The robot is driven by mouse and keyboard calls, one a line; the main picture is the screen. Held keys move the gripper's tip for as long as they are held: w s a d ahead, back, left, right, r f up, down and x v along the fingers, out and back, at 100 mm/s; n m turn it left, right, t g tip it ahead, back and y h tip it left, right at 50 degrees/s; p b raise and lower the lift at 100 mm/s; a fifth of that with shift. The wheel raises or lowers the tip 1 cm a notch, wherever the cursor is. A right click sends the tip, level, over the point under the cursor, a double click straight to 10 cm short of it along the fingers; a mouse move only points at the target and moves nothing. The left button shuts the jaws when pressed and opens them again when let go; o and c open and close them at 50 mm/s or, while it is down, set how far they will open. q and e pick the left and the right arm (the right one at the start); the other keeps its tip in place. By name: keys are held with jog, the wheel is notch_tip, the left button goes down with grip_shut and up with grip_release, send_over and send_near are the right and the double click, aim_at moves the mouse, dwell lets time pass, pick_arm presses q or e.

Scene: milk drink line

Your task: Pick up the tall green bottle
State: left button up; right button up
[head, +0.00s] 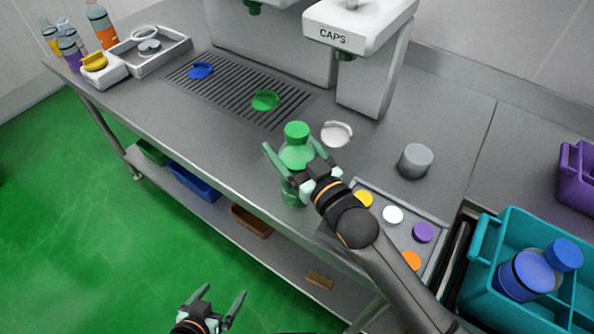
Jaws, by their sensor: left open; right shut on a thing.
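The tall green bottle (296,157) with its green cap stands upright near the table's front edge, in the middle of the head view. My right gripper (290,146) is shut on it, with one finger on each side of its upper body. The gripper hides part of the bottle, and I cannot tell whether its base touches the table. My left gripper (216,307) is open and empty, low at the bottom of the view, apart from the table and over the green floor.
A slatted grate (235,89) holds blue and green rings; a white ring (337,133) lies behind the bottle. The CAPS machine (360,40) stands at the back. A grey cylinder (415,161), a tray of coloured caps (438,238) and a teal crate (480,270) are to the right.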

grip_shut()
jog(key=shift+r, duration=0.1)
